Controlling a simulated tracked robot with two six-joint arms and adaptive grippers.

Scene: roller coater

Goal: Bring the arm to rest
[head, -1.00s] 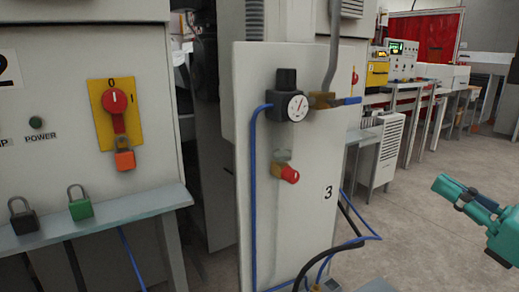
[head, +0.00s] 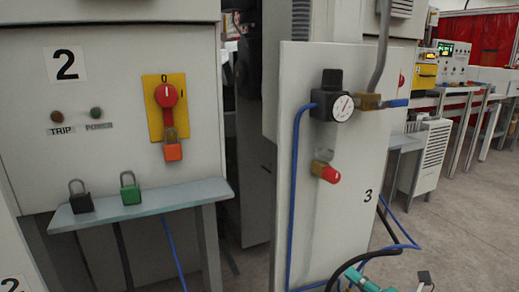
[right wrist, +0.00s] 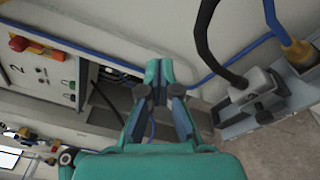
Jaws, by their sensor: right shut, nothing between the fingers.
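My right gripper (right wrist: 158,72) is teal, shut and empty, with its fingertips together in the right wrist view. In the head view, part of my teal right arm (head: 362,280) shows at the bottom edge, in front of the foot of the panel marked 3 (head: 345,225). In the right wrist view the gripper is in the open, with a blue hose (right wrist: 225,68) behind it. I cannot tell the exact gap to the hose. It holds nothing. My left gripper is not in view.
A cabinet marked 2 (head: 120,110) has a red switch (head: 166,95) with an orange padlock (head: 172,151). Black (head: 80,203) and green (head: 130,194) padlocks stand on a shelf (head: 145,203). A gauge (head: 341,107) and red knob (head: 330,175) project from panel 3. Open floor (head: 465,205) lies right.

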